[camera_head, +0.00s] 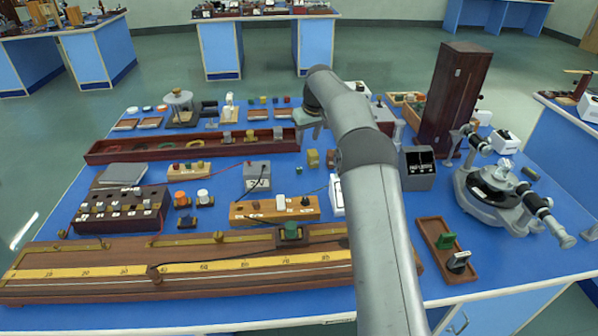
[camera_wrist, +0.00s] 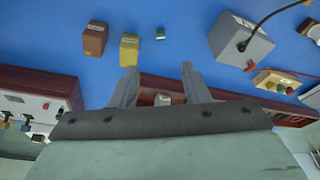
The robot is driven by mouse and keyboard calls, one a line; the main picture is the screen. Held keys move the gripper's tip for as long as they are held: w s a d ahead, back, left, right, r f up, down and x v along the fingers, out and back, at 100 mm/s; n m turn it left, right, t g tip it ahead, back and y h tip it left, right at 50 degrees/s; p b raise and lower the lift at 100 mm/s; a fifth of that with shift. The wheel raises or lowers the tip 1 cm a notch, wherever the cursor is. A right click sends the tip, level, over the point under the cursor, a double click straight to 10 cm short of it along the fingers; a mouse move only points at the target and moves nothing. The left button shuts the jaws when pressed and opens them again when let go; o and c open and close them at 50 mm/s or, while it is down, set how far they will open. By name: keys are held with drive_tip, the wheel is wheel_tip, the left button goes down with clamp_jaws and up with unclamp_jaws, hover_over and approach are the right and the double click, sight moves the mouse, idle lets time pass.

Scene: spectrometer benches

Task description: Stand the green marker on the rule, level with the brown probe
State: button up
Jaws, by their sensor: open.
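The yellow rule (camera_head: 115,270) runs along a long wooden board at the bench's front. A dark brown probe (camera_head: 154,272) with a cable rests on it left of centre. A small green marker (camera_head: 446,241) stands in a wooden tray (camera_head: 432,235) at the right, beside a black piece with a white top. A separate green cylinder (camera_head: 291,230) sits at the board's back edge, right of centre. My gripper (camera_wrist: 160,84) is open and empty, above the far middle of the bench, well away from marker and rule. My arm hides the rule's right part.
A tall wooden case (camera_head: 455,95) and spectrometer (camera_head: 500,190) stand at right. Several terminal boxes fill the left; bare blue surface lies between.

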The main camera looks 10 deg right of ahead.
drive_tip(key=p, duration=0.2)
hover_over(299, 168)
drive_tip(key=s, duration=0.3)
drive_tip(key=f, duration=0.7)
drive_tip(key=d+f, duration=0.1)
drive_tip(key=f, duration=0.2)
drive_tip(key=shift+w+f, duration=0.25)
drive_tip(key=shift+f, duration=0.15)
drive_tip(key=shift+w+p+x, duration=0.15)
drive_tip(key=shift+p+x, duration=0.25)
drive_tip(key=shift+x, duration=0.95)
drive_tip(key=shift+w+p+x, duration=0.15)
drive_tip(key=shift+p+x, duration=0.2)
drive_tip(key=shift+x, duration=0.95)
drive_tip(key=shift+a+r, duration=0.15)
clamp_jaws()
